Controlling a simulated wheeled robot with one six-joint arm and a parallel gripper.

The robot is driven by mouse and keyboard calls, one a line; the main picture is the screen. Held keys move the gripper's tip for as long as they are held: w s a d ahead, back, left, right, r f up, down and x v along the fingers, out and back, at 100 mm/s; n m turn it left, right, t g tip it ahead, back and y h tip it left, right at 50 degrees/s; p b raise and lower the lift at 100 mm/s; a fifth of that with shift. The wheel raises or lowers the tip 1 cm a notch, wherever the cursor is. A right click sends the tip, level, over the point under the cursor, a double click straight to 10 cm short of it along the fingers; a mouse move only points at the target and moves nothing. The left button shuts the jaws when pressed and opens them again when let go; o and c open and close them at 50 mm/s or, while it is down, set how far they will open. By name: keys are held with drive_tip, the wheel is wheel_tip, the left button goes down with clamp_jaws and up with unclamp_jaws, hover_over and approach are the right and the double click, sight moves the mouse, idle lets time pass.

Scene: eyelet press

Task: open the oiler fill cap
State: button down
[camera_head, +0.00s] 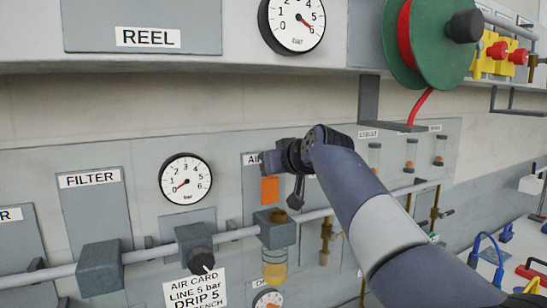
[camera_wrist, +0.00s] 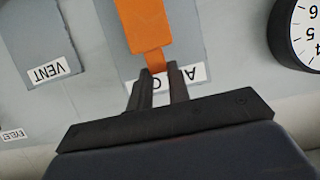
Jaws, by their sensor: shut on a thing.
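An orange piece (camera_head: 270,189) stands against a grey plate under a label starting "AI". My gripper (camera_head: 267,163) is at its upper end. In the wrist view, which is upside down, my gripper (camera_wrist: 158,72) is shut on the narrow end of the orange piece (camera_wrist: 144,22). The oiler is a grey block (camera_head: 276,236) on the pipe, with an amber bowl (camera_head: 274,272) below it. A small brown part (camera_head: 279,215) shows on its top. I cannot tell whether that is the fill cap or whether it is open.
A pipe (camera_head: 235,235) runs across the panel. A regulator with a black knob (camera_head: 201,260) and a hanging card (camera_head: 194,289) are left of the oiler. A round gauge (camera_head: 186,178) is above. The reel (camera_head: 425,45) hangs upper right. My arm hides part of the panel.

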drive_tip(key=shift+w+r+p, duration=0.1)
drive_tip(key=shift+r+p, duration=0.2)
drive_tip(key=shift+r, duration=0.2)
drive_tip(key=c, duration=1.5)
unclamp_jaws()
drive_tip(key=shift+f, duration=0.1)
drive_tip(key=shift+o, duration=0.9)
drive_tip(key=shift+f, duration=0.2)
drive_tip(key=b+v, duration=0.3)
drive_tip(key=v, duration=0.7)
drive_tip(key=shift+s+r, duration=0.25)
drive_tip(key=shift+s, duration=0.1)
drive_tip(key=shift+w, duration=0.1)
